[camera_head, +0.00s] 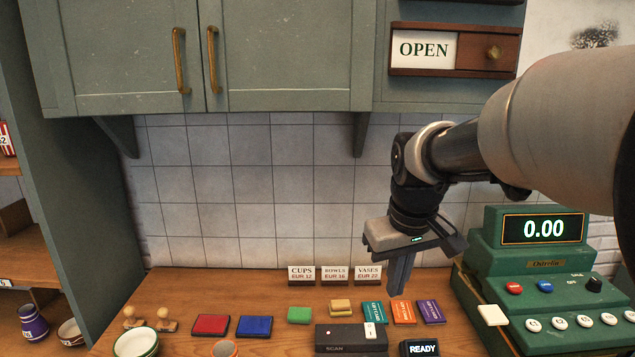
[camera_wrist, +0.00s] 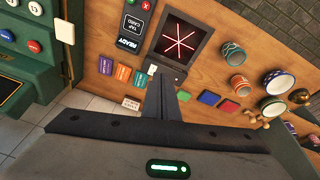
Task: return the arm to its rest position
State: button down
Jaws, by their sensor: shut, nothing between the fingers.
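My gripper (camera_head: 401,277) hangs from my arm, which reaches in from the right in the head view. Its fingers point down over the back part of the wooden counter (camera_head: 275,284), in front of the tiled wall. The fingers are shut together with nothing between them. In the wrist view the shut fingers (camera_wrist: 166,98) show as one dark bar, with the counter beyond them. The fingertips appear above the counter near the price signs and the coloured cards; the exact height cannot be told.
A green cash register (camera_head: 525,255) showing 0.00 stands right of my gripper. Price signs (camera_head: 335,275), coloured cards (camera_head: 403,311), ink pads (camera_head: 254,326) and a black scanner (camera_head: 350,339) lie on the counter. Cabinets (camera_head: 290,50) hang above. The wrist view shows bowls and cups (camera_wrist: 232,54).

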jog(key=s+r+m+t, duration=0.1)
jog(key=s+m+t, duration=0.1)
jog(key=s, duration=1.5)
jog(key=shift+s+r+m+t, duration=0.3)
jog(key=shift+r+m+t, duration=0.1)
jog(key=shift+m, duration=0.1)
